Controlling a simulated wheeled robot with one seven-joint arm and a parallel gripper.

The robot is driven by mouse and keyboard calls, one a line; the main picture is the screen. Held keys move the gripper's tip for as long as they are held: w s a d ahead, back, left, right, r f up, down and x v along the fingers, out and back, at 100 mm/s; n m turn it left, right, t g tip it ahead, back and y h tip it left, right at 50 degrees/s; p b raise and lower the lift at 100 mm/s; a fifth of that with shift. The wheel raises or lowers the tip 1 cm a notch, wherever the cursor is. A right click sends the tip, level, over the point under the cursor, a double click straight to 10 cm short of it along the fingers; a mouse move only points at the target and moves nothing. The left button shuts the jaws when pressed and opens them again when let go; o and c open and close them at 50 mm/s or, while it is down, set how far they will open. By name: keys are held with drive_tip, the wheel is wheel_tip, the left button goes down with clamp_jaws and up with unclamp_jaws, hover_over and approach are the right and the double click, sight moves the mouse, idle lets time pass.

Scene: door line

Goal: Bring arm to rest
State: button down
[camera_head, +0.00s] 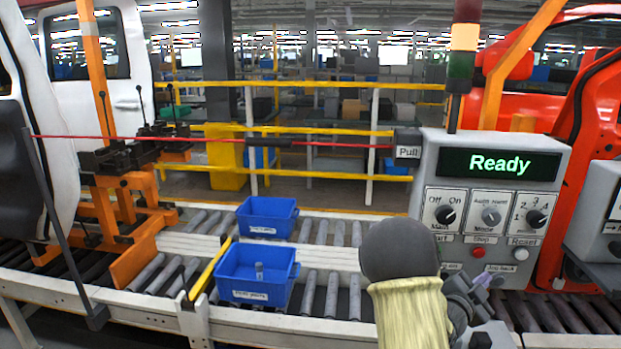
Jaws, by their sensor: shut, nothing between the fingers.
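My arm is folded low at the bottom right of the head view, with a dark rounded joint and a pale yellow sleeve. My gripper (485,281) is small and partly hidden beside the sleeve. It is shut with nothing held, in front of the lower edge of the grey control panel (437,165). Its fingertips appear close to the panel's lower buttons; I cannot tell whether they touch. The panel's green screen (499,164) reads "Ready".
Two blue bins (267,217) (256,276) stand on the roller conveyor (313,293). A red cord (220,139) runs to a grey "Pull" box (407,147). A white car door (100,95) hangs at left and a red car body (590,110) stands at right. Yellow rails lie behind.

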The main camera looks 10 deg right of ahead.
drive_tip(key=s+a+f+n+g+y, duration=0.1)
drive_tip(key=a+f+n+y, duration=0.4)
drive_tip(key=a, duration=0.4)
drive_tip(key=s+a+f+n+g+y, duration=0.1)
drive_tip(key=a+f+n+y, duration=0.15)
drive_tip(key=a+y, duration=0.5)
drive_tip(key=s+a+n+g+y, duration=0.3)
drive_tip(key=s+a+n+g, duration=0.2)
drive_tip(key=s+a+n, duration=0.6)
drive_tip(key=s+a, duration=0.3)
drive_tip(key=s, duration=0.3)
drive_tip(key=shift+a+g, duration=0.3)
drive_tip(key=shift+a, duration=0.05)
